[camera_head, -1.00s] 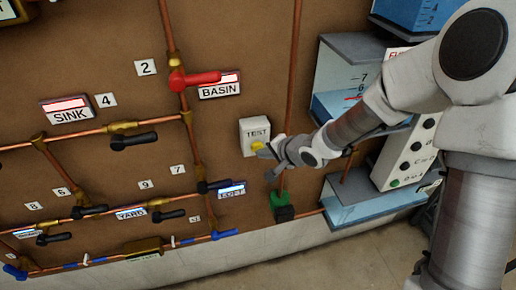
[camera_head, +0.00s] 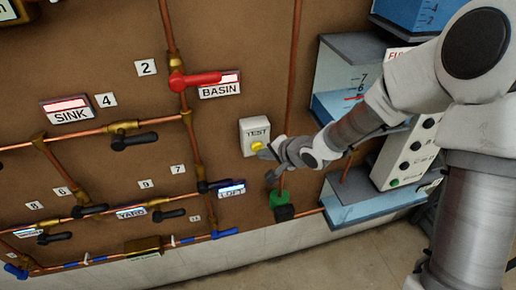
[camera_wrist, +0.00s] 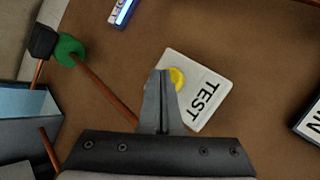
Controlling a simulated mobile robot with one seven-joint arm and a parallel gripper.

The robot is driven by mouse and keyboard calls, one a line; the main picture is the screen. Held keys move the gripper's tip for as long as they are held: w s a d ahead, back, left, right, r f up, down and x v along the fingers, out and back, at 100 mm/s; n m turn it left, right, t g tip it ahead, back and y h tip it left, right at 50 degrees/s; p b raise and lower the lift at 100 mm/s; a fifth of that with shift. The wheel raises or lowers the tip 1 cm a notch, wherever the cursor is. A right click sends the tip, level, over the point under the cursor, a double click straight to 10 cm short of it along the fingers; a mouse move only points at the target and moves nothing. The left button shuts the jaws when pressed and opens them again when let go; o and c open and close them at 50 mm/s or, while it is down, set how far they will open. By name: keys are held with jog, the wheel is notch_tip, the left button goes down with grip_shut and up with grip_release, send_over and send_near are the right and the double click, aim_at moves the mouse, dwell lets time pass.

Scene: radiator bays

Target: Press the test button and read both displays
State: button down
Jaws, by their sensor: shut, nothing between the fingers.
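The test box (camera_head: 255,132) is a white plate marked TEST with a round yellow button (camera_head: 257,146), fixed to the brown wall board. My gripper (camera_head: 264,155) is shut and empty, its fingertips right at the button's lower edge. In the wrist view the closed fingers (camera_wrist: 162,75) cover part of the yellow button (camera_wrist: 177,79) on the test box (camera_wrist: 208,86); I cannot tell whether they touch it. Small lit displays sit above the name labels: SINK (camera_head: 66,105) and BASIN (camera_head: 229,78) show red, LOFT (camera_head: 232,188) and YARD (camera_head: 131,212) bluish. Their readings are too small to make out.
Copper pipes with a red lever (camera_head: 195,79) and several black levers cross the board. A green and black fitting (camera_head: 281,205) is below the test box. Clear water tanks (camera_head: 345,85) and a white panel with round buttons (camera_head: 407,155) stand right, behind my arm.

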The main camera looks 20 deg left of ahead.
jog(key=shift+s+d, duration=0.2)
jog(key=shift+s, duration=0.15)
jog(key=shift+s+d, duration=0.45)
jog(key=shift+s, duration=0.25)
jog(key=shift+s+d, duration=0.4)
jog(key=shift+s, duration=0.35)
jog(key=shift+s+d, duration=0.45)
jog(key=shift+s, duration=0.25)
